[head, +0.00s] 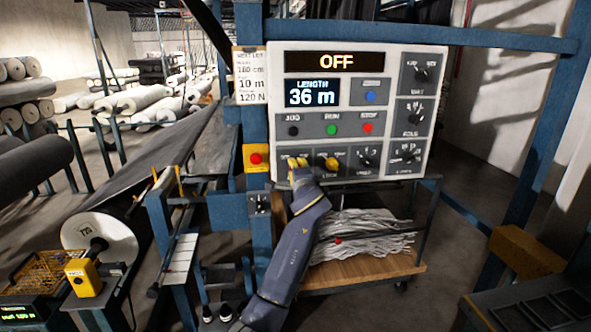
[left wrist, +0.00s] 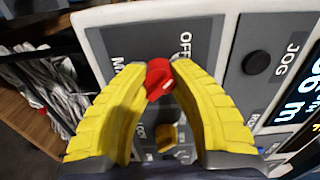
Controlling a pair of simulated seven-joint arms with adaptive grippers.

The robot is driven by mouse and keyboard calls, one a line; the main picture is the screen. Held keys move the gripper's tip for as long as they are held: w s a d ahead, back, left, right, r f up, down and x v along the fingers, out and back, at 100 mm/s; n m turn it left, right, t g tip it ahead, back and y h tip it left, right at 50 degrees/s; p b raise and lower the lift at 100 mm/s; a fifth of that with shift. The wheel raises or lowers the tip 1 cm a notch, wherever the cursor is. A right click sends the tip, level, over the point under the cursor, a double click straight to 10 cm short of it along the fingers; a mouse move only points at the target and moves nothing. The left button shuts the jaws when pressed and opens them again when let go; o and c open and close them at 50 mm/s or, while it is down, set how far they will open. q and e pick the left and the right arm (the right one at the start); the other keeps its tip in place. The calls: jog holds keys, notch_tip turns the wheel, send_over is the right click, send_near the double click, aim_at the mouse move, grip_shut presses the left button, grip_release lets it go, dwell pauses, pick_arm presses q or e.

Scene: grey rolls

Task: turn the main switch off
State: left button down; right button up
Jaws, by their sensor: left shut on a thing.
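My left gripper (head: 298,163) is at the lower left of the panel. Its two yellow fingers also show in the left wrist view (left wrist: 160,70), with their tips closed on the red knob from both sides. In the head view the fingers hide the knob. My right gripper is not in view.
The length display (head: 312,93) reads 36 m. Jog, run and red stop (head: 367,129) buttons sit above the switches. A yellow knob (head: 332,164) is just right of my gripper. A red button on a yellow box (head: 256,159) is left. A wooden cart (head: 375,272) stands below.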

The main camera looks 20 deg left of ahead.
pick_arm(q)
jog(key=shift+d+f, duration=0.1)
jog(key=shift+d, duration=0.1)
jog(key=c, duration=1.3)
grip_release()
jog(key=shift+w, duration=0.1)
jog(key=shift+c, duration=0.2)
jog(key=o, duration=0.4)
jog(key=shift+a, duration=0.1)
jog(key=v, duration=1.2)
